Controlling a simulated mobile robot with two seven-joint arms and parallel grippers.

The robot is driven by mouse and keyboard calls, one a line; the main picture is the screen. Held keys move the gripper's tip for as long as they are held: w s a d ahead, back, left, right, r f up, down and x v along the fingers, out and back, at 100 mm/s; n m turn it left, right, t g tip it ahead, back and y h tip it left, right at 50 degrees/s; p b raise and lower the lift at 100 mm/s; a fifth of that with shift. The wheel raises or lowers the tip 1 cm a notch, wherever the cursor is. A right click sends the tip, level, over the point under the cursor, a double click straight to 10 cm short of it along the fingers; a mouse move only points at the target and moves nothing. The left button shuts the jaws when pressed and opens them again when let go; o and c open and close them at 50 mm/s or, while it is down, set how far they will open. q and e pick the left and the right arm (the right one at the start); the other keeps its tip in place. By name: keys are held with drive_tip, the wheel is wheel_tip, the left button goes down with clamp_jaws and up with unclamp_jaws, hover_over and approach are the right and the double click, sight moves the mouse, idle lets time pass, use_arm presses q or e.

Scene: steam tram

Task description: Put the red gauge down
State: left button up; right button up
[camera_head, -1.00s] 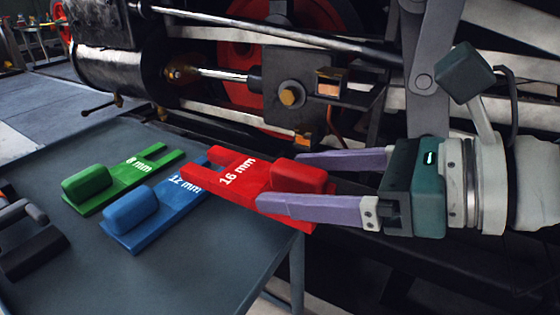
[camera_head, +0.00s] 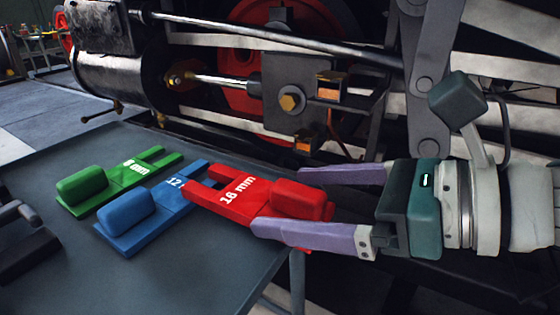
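The red gauge (camera_head: 228,198), marked 16 mm, lies flat at the right end of the grey table (camera_head: 200,270), its handle toward the right edge. Its prong end overlaps part of the blue gauge (camera_head: 135,212) in the picture; I cannot tell whether they touch. My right gripper (camera_head: 276,200) is open, with its lilac fingers on either side of the red handle. The near finger hides part of the handle; a narrow gap shows at the far finger. The underside of the red gauge is hidden. My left gripper is not in view.
The green gauge (camera_head: 110,185) lies left of the blue one. A dark tool-like object (camera_head: 25,240) is at the left edge. Steam machinery with a rod (camera_head: 220,80) and a red wheel (camera_head: 250,90) stands behind the table. The table's near middle is clear.

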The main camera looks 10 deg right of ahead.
drive_tip(key=shift+r, duration=0.35)
drive_tip(key=p+v, duration=0.1)
drive_tip(key=v, duration=0.1)
drive_tip(key=p+v, duration=0.1)
drive_tip(key=v, duration=0.1)
drive_tip(key=shift+r, duration=0.35)
drive_tip(key=shift+v, duration=3.85)
wheel_tip(320, 180, down, 5)
drive_tip(key=m+t+h, duration=0.3)
drive_tip(key=m+h, duration=0.5)
drive_tip(key=m, duration=2)
drive_tip(key=s+d+f+m+g+h, duration=0.1)
drive_tip(key=s+d+f+m+g, duration=0.1)
drive_tip(key=s+m, duration=0.4)
drive_tip(key=s+d+f+m+g+h, duration=0.2)
drive_tip(key=s+f+m+g, duration=0.3)
drive_tip(key=m, duration=0.6)
drive_tip(key=shift+s+g, duration=0.3)
drive_tip(key=shift+s, duration=0.85)
